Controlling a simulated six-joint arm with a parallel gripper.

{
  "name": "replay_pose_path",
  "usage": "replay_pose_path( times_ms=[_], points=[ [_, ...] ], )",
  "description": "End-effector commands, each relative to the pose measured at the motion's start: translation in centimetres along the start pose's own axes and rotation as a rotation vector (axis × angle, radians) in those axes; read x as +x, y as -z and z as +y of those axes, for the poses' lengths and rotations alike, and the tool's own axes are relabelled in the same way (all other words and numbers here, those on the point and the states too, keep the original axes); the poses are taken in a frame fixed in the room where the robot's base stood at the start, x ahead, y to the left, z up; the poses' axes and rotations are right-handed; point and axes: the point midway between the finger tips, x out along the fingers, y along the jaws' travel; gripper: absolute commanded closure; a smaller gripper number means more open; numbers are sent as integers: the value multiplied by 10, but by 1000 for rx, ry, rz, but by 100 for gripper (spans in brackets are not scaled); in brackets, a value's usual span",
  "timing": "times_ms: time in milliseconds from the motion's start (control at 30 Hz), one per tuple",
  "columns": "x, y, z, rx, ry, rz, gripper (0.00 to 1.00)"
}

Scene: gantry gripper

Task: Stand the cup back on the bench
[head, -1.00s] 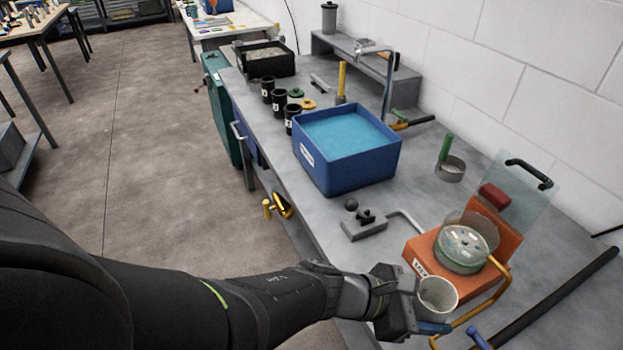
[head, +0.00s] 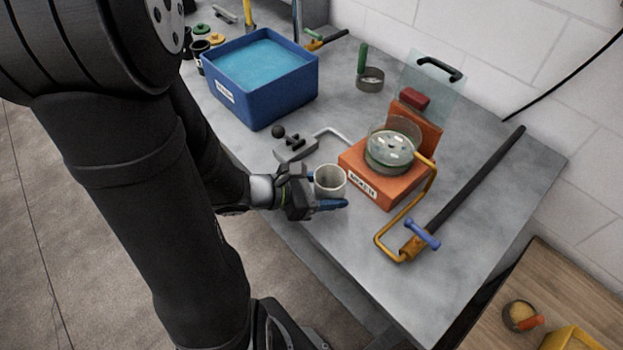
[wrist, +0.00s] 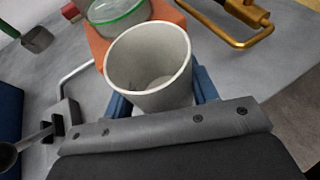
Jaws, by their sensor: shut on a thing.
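The cup (head: 330,181) is light grey-white, round and open at the top. It is upright, near the front edge of the grey bench (head: 385,285), just left of the orange machine. My gripper (head: 328,200) reaches in from the left and is shut on the cup, with its blue fingers around it. In the wrist view the cup (wrist: 150,65) fills the middle between the blue fingers, and its inside shows a little dark residue at the bottom. I cannot tell whether its base touches the bench.
The orange machine (head: 372,186) with a glass dish stands close right of the cup. A yellow-handled bar (head: 408,245) lies right of it. A grey block with a bent rod (head: 297,148) is behind the cup. A blue water tub (head: 262,95) stands farther back. Bench front right is bare.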

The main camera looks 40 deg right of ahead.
Motion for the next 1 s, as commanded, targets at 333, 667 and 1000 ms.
replay_pose_path(
  times_ms=[333,667,1000],
  points=[
    [2,15,12,-2,1,0,69],
    [14,42,12,-2,0,0,69],
    [15,46,12,1,0,0,69]
  ],
)
